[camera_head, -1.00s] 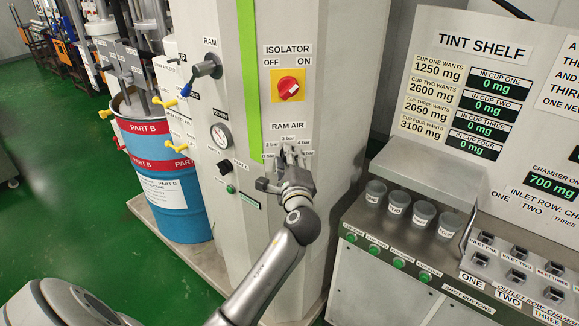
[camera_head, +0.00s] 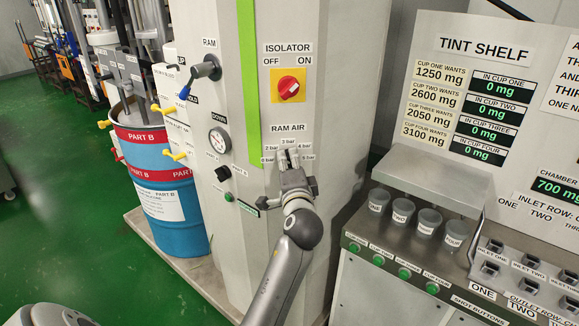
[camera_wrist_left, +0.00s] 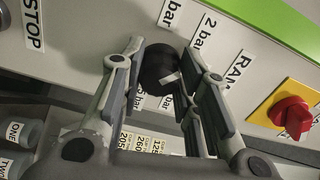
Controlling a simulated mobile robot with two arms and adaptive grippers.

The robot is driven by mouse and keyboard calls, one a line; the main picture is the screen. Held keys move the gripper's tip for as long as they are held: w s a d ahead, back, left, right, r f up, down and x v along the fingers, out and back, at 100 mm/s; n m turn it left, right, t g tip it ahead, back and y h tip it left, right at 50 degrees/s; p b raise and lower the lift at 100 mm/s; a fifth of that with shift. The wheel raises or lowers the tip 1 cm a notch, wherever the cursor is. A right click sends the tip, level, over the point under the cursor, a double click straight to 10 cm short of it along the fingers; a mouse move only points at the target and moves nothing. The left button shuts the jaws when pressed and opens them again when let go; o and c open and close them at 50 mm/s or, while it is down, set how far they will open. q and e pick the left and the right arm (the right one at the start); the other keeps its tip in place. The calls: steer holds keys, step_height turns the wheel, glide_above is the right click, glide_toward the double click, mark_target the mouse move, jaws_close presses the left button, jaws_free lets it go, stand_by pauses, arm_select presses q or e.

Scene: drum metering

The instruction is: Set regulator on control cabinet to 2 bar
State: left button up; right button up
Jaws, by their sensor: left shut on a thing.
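The regulator is a round black knob (camera_wrist_left: 155,68) under the RAM AIR label (camera_head: 288,127) on the pale control cabinet (camera_head: 340,80). In the left wrist view it sits between the fingers of my left gripper (camera_wrist_left: 165,75), which is shut on it. A white mark shows on the knob's lower right side there. The 2 bar label (camera_wrist_left: 205,30) is to the knob's upper right. In the head view, my left gripper (camera_head: 289,160) covers the knob, with bar labels around it. The exact setting is hard to tell. My right gripper is not in view.
A red isolator switch (camera_head: 289,88) on a yellow plate is above the regulator. A gauge (camera_head: 219,140), a black knob (camera_head: 223,173) and a blue-tipped lever (camera_head: 200,75) are to the left. The tint shelf's cups (camera_head: 402,211) stand to the right.

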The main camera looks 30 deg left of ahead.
arm_select(q)
steer(key=shift+f, duration=0.2)
steer(key=o, duration=1)
steer(key=shift+r, duration=0.1)
steer(key=v, duration=0.7)
steer(key=shift+s+d, duration=0.15)
steer(key=shift+s, duration=0.1)
